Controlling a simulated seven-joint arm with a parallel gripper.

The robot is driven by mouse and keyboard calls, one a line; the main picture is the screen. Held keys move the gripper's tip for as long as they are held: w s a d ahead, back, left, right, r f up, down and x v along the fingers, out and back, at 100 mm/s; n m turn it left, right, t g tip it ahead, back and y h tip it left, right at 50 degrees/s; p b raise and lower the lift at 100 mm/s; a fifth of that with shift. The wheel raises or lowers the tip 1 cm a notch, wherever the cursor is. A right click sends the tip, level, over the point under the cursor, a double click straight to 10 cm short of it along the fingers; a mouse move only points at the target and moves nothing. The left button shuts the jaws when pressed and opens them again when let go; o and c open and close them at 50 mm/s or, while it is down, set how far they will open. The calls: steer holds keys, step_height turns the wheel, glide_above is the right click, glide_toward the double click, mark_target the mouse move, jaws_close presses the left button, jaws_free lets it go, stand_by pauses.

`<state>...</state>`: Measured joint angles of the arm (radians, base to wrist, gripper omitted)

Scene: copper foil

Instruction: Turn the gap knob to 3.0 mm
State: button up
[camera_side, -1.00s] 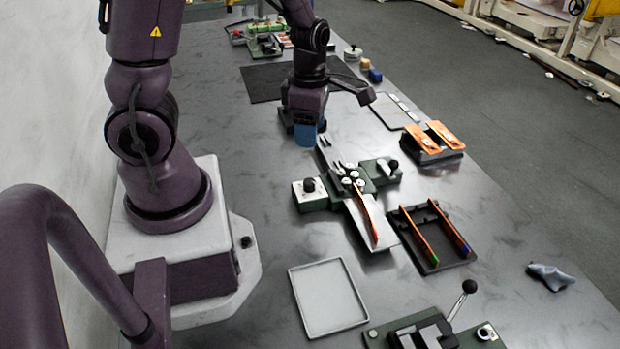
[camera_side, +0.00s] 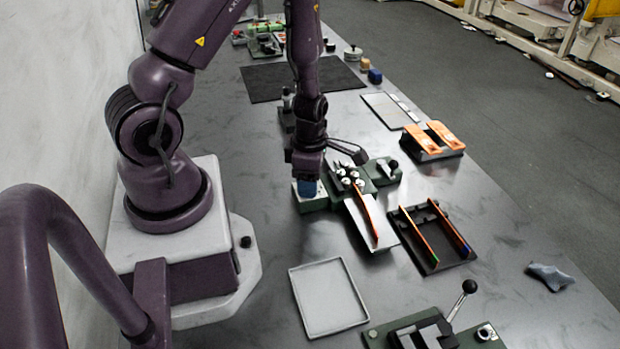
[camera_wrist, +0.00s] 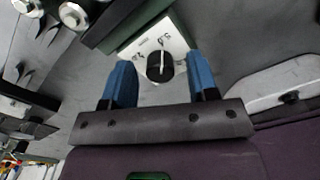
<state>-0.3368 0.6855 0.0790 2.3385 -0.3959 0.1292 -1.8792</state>
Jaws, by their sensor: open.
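The gap knob (camera_wrist: 160,67) is a round black knob with a white pointer line, on a white dial plate (camera_wrist: 146,45). In the wrist view the line points roughly up the picture; the printed numbers are too small to read surely. My gripper (camera_wrist: 160,64) is open, with one blue finger on each side of the knob and a gap to both. In the side view my gripper (camera_side: 306,187) is over the left end of the green roller fixture (camera_side: 316,203), and hides the knob.
The fixture's rollers (camera_side: 348,178) and a tilted chute with a copper strip (camera_side: 369,215) lie to the right. A black-knobbed part (camera_side: 392,165) stands at its far end. An empty grey tray (camera_side: 328,297) lies in front, and a black rack (camera_side: 431,239) lies right.

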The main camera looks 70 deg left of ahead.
steer(key=shift+f, duration=0.1)
steer(key=c, duration=0.9)
